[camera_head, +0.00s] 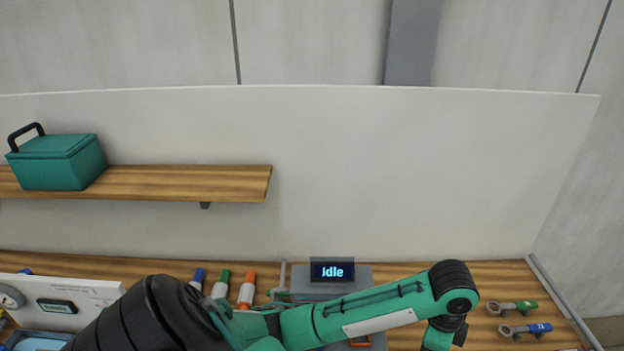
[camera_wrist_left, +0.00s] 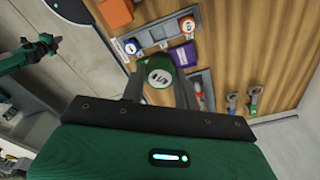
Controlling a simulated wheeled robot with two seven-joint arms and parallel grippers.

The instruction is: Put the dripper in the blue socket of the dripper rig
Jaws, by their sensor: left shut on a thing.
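My left gripper (camera_wrist_left: 160,88) is shut on the dripper (camera_wrist_left: 160,75), a dark green piece with a white, marked round face, in the left wrist view. It is held above the worktop.
A blue wrench (camera_head: 527,329) and a green wrench (camera_head: 512,307) lie at the right. Several colour-capped bottles (camera_head: 246,292) stand left of the unit. A white panel with a gauge (camera_head: 65,299) is at far left. A purple block (camera_wrist_left: 182,55) sits near the rig.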

